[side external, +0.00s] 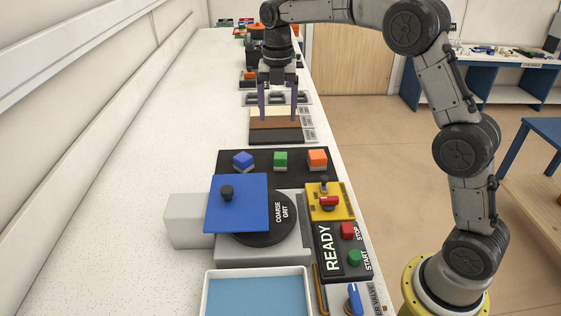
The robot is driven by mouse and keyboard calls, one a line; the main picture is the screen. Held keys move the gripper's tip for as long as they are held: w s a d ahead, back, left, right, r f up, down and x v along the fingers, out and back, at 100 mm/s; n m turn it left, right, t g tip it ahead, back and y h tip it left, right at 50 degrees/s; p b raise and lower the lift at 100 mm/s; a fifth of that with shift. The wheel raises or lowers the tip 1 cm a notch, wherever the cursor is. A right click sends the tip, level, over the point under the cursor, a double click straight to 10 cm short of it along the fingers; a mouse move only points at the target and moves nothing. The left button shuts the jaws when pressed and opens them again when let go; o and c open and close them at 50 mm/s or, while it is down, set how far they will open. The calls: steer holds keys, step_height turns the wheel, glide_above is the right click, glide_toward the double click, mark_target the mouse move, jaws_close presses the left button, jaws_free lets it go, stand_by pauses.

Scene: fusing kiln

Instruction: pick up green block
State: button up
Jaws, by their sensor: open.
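The green block (280,160) stands on a dark mat (262,179), between a blue block (243,161) on its left and an orange block (317,158) on its right. My gripper (278,116) points down with its two purple fingers apart and nothing between them. It is farther back than the green block, over or near a layered brown and cream board (278,124). I cannot tell its exact height. The green block is in full view and apart from both neighbours.
In front of the mat is a machine with a blue plate (237,205) and a black disc marked COARSE GRIT (284,212). Beside it are a yellow switch box (326,210) and a READY panel (340,262). A water-blue tray (257,277) sits nearest. The bench's left side is clear.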

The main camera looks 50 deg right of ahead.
glide_above(280, 155)
steer(key=f, duration=0.8)
steer(key=shift+w+f, duration=0.25)
steer(key=shift+s+f, duration=0.15)
steer(key=shift+f, duration=1.2)
steer(key=shift+s+f, duration=0.15)
steer(key=shift+f, duration=1.15)
jaws_close()
